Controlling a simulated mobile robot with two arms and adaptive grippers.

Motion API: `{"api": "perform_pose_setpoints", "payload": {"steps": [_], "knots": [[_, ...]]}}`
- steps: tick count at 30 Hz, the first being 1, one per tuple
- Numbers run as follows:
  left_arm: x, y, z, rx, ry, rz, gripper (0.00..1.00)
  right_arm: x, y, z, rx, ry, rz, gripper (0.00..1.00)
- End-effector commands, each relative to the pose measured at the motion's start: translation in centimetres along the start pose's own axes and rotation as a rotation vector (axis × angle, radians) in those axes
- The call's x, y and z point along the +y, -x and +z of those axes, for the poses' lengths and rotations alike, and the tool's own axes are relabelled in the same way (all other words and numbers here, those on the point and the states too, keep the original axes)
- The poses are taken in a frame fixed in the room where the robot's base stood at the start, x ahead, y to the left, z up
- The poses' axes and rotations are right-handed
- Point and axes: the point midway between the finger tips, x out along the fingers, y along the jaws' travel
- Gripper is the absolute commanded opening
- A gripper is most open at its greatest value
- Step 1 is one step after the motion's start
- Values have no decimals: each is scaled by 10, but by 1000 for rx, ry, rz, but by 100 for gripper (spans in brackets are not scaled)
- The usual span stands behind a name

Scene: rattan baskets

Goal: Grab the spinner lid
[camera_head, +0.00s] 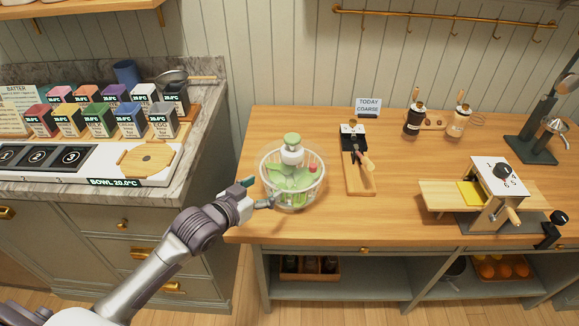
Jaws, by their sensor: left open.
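The salad spinner (294,182) stands near the left end of the wooden counter. It is a clear bowl with pale ribs and green leaves inside. A white hub with a green knob on top, seemingly part of the spinner lid (291,149), rises at its centre. A small red thing shows at its right side. My left gripper (262,196) is at the spinner's left side, close to the bowl wall, with its fingers apart and nothing between them. I cannot tell whether it touches the bowl. My right gripper is not in view.
A grinder on a wooden board (358,172) stands right of the spinner. Farther right is a slicer (498,184). The counter's front middle is clear.

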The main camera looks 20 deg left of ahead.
Motion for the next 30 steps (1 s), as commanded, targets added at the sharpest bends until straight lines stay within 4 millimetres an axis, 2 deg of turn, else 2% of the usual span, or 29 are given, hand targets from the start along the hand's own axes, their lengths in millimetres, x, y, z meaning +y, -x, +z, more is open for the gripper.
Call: {"api": "perform_pose_setpoints", "payload": {"steps": [1,3,6,16,26,30], "knots": [[-6,-3,-18,50,-6,10,76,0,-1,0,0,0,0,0],[-9,-5,-35,97,-4,20,76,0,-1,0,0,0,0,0],[-11,-13,-44,122,0,26,76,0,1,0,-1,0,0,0],[-9,-74,-50,119,0,25,76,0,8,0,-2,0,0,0],[-10,-100,-50,117,-1,25,76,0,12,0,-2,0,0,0],[-11,-120,-46,116,-1,25,76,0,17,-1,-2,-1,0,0]]}}
